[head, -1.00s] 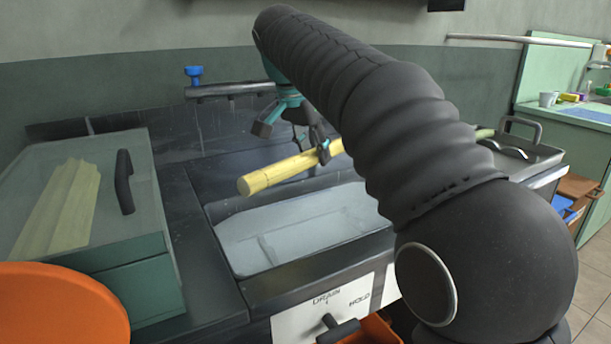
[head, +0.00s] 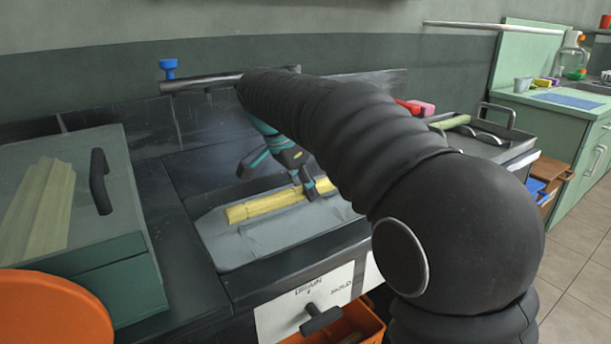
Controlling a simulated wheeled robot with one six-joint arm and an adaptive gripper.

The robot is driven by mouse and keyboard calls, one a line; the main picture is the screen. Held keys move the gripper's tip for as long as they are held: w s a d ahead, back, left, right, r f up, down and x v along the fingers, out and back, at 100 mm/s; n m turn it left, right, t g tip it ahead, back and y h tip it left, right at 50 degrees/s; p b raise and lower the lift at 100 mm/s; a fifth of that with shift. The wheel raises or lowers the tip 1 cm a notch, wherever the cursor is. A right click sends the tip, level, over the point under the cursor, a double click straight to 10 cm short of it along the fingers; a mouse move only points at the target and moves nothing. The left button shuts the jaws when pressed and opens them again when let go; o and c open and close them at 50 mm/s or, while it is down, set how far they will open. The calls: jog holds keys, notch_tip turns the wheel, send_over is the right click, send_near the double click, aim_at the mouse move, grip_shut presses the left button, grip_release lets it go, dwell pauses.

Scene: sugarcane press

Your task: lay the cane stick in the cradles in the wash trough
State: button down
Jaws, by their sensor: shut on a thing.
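The cane stick (head: 262,206) is a pale yellow rod, low in the wash trough (head: 212,240) in the head view. It lies lengthwise across the trough, towards its back side. My gripper (head: 307,190) comes down from above and is shut on the cane stick towards its right part. The right end of the stick is hidden behind my arm. I cannot make out the cradles, nor whether the stick touches them.
A green box with a clear lid (head: 85,215) holding pale canes stands on the left, beside an orange disc (head: 50,310). A drain handle (head: 320,318) sticks out below the trough. A metal tray (head: 500,145) stands to the right.

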notch_tip(320, 180, down, 2)
jog(key=shift+f, duration=0.15)
jog(key=shift+f+b, duration=2.1)
jog(key=shift+f, duration=0.95)
jog(key=c, duration=0.7)
grip_release()
jog(key=shift+o, duration=0.2)
jog(key=o, duration=0.5)
